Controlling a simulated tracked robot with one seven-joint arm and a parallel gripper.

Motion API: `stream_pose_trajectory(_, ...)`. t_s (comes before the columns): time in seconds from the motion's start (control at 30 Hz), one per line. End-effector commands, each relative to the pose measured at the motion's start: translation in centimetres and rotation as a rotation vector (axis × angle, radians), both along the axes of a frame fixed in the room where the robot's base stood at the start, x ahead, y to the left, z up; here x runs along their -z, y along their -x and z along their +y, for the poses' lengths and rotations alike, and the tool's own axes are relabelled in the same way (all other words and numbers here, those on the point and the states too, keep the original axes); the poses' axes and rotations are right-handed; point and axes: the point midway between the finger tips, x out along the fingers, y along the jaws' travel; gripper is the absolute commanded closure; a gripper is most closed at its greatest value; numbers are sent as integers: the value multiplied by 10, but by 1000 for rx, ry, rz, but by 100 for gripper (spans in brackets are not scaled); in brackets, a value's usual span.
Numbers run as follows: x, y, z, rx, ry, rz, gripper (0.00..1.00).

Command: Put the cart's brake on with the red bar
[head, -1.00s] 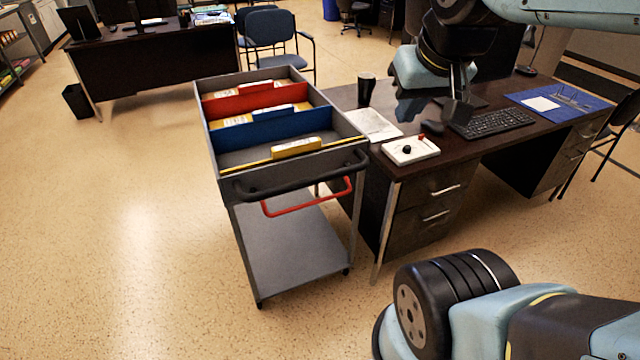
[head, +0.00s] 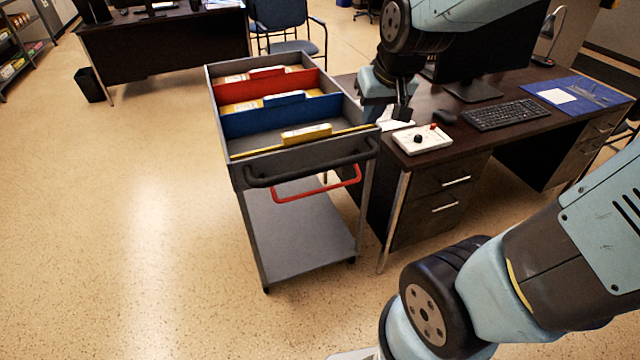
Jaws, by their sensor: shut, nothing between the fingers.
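The grey cart (head: 300,225) stands left of the desk, with its black push handle (head: 310,168) at the near end. The red bar (head: 318,187) hangs just below the black handle, apart from it. My gripper (head: 403,113) is shut and empty. The cart's wheels show only partly at the floor.
The dark desk (head: 520,140) carries a white control box (head: 422,139) with knobs, a keyboard (head: 507,113), a monitor and a blue mat. Hanging folders with red and blue dividers (head: 281,114) fill the cart's tray. The floor (head: 150,220) left of the cart is clear.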

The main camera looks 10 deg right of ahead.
Motion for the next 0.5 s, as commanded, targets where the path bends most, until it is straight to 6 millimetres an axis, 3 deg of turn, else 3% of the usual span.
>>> stream_pose_trajectory(0.2, 57, -32, 28, -45, 12, 39, 100)
stream_pose_trajectory(0.5, 128, -56, 59, -90, 46, 64, 100)
